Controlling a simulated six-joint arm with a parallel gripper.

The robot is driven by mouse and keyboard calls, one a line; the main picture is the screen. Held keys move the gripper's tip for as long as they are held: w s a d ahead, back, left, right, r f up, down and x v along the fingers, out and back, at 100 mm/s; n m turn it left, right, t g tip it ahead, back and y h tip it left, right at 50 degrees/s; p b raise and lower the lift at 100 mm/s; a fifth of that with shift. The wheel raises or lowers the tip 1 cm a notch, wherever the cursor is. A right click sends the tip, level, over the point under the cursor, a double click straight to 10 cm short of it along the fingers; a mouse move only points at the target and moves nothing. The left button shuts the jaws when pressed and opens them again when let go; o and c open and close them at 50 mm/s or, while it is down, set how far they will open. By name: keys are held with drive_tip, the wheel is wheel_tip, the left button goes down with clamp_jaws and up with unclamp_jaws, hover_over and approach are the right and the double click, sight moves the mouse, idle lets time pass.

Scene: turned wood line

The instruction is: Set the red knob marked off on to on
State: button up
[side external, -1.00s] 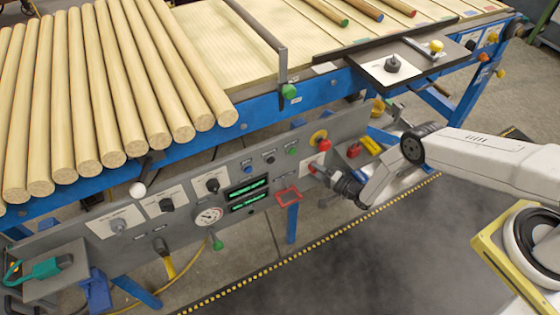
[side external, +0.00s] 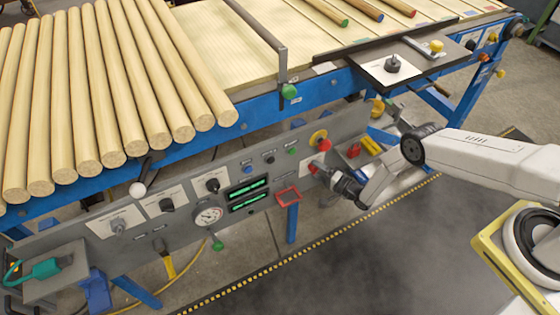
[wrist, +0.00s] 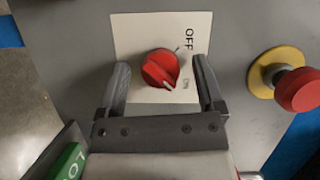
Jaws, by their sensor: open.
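The red knob (wrist: 160,68) sits on a white label plate (wrist: 130,35) in the wrist view. OFF is printed at the plate's upper right, and a small blurred word, apparently ON, lower down. My gripper (wrist: 161,75) is open, with one finger on each side of the knob and gaps between. In the side view, my gripper (side external: 328,174) is close to the panel, just right of the red knob (side external: 313,167).
In the wrist view, a red mushroom button (wrist: 298,90) on a yellow base stands right of my gripper. A green part (wrist: 68,165) is at lower left. In the side view, the grey panel (side external: 130,250) carries gauges, displays and other knobs. A red square frame (side external: 288,195) lies left of my gripper.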

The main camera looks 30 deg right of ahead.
drive_tip(key=shift+s, duration=0.15)
drive_tip(key=v, duration=0.7)
drive_tip(key=shift+s, duration=0.2)
drive_tip(key=shift+d, duration=0.15)
